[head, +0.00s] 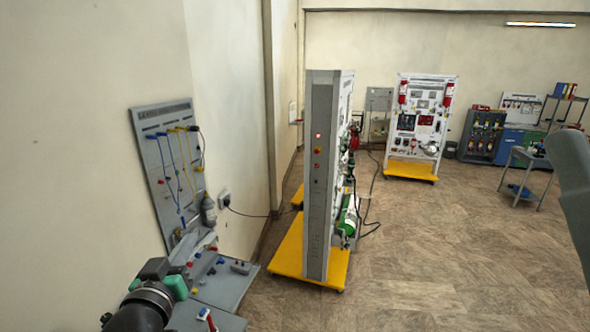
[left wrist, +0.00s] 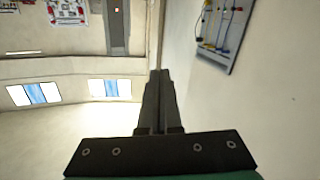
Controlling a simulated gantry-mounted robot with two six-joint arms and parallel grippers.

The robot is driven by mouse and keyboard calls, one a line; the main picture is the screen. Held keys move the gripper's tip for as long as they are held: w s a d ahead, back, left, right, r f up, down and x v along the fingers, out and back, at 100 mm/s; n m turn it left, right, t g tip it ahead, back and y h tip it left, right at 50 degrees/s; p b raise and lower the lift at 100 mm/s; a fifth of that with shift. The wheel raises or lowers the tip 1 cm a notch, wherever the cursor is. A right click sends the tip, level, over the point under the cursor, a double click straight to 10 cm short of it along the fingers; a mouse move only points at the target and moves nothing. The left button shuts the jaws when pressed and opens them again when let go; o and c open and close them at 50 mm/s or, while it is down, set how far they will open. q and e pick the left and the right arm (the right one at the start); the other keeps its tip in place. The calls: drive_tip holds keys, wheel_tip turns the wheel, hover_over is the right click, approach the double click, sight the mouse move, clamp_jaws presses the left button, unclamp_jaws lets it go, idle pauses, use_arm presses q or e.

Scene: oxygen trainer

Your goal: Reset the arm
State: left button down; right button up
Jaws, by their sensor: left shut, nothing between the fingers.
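My left arm (head: 143,308) comes in at the bottom left of the head view, a dark joint with green parts, in front of the grey bench. In the left wrist view my left gripper (left wrist: 158,75) shows as two dark fingers lying together, with nothing between them. It points into open air, and nothing touches the fingers. That view is turned over, with the room upside down. My right gripper is not in view; a grey link at the right edge of the head view seems to be mine.
A pneumatics board (head: 172,170) stands by the left wall over a bench (head: 220,285) with small parts. A tall grey trainer cabinet (head: 322,180) on a yellow base (head: 290,260) stands mid-floor, with a green cylinder (head: 348,215). The floor (head: 430,270) to the right is clear.

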use_arm(q)
drive_tip(key=s+d+r+m+t+h, duration=0.1)
drive_tip(key=s+d+r+t, duration=0.1)
drive_tip(key=s+r, duration=0.35)
drive_tip(key=s+d+r+t, duration=0.2)
drive_tip(key=r, duration=0.6)
drive_tip(key=s+r+m+t+h, duration=0.1)
drive_tip(key=s+r+t, duration=0.4)
drive_tip(key=s+r, duration=0.7)
drive_tip(key=s+m, duration=0.1)
drive_tip(key=s, duration=0.3)
drive_tip(key=shift+s+d+r+t+h, duration=0.2)
drive_tip(key=shift+r+t+h, duration=0.1)
drive_tip(key=shift+r+t, duration=0.1)
drive_tip(key=shift+a, duration=0.1)
